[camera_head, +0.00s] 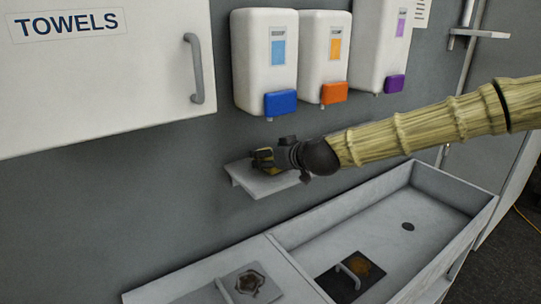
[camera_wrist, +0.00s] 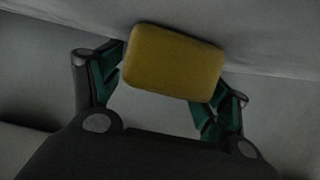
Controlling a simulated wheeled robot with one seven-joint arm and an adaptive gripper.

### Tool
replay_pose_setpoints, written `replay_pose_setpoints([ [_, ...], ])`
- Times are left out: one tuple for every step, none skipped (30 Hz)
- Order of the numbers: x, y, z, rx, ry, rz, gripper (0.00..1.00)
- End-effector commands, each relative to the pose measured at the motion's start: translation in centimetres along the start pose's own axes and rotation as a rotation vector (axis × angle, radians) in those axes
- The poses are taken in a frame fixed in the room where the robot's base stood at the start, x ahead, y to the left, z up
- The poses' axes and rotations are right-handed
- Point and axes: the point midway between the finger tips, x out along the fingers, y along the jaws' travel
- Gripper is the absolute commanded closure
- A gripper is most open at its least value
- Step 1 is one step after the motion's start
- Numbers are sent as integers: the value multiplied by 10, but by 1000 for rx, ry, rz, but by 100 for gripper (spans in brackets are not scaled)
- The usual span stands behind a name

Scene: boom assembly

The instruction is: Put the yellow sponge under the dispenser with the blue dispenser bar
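The yellow sponge (camera_wrist: 174,62) sits between the two green-padded fingers of my gripper (camera_wrist: 165,88) in the wrist view, with a finger against each side. In the head view my gripper (camera_head: 264,160) is at the small wall shelf (camera_head: 270,185), and a little yellow of the sponge (camera_head: 268,172) shows beneath the fingers. Whether the sponge rests on the shelf or is just above it is hard to tell. The dispenser (camera_head: 265,55) with the blue bar (camera_head: 281,103) hangs on the wall above the shelf and my gripper.
Dispensers with an orange bar (camera_head: 334,92) and a purple bar (camera_head: 394,84) hang to the right. A towel cabinet (camera_head: 100,100) is at the left. A grey sink (camera_head: 400,225) lies below, with a dark handled plate (camera_head: 350,278) in it.

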Motion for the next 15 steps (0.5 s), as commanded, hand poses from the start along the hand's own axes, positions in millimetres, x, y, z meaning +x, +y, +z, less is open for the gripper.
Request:
replay_pose_setpoints([
  [0, 0, 0, 0, 0, 0, 24],
  [0, 0, 0, 0, 0, 0, 24],
  [0, 0, 0, 0, 0, 0, 24],
  [0, 0, 0, 0, 0, 0, 24],
  [0, 0, 0, 0, 0, 0, 24],
  [0, 0, 0, 0, 0, 0, 24],
  [0, 0, -1, 0, 0, 0, 24],
  [-1, 0, -2, 0, 0, 0, 24],
  [-2, 0, -4, 0, 1, 0, 24],
  [-2, 0, -3, -1, 1, 0, 24],
  [-4, 0, -2, -2, 1, 0, 24],
  [-7, 0, -2, -2, 1, 0, 24],
  [-9, 0, -2, -2, 1, 0, 24],
  [-11, 0, -2, -2, 1, 0, 24],
  [-15, 0, -2, -2, 2, 0, 24],
])
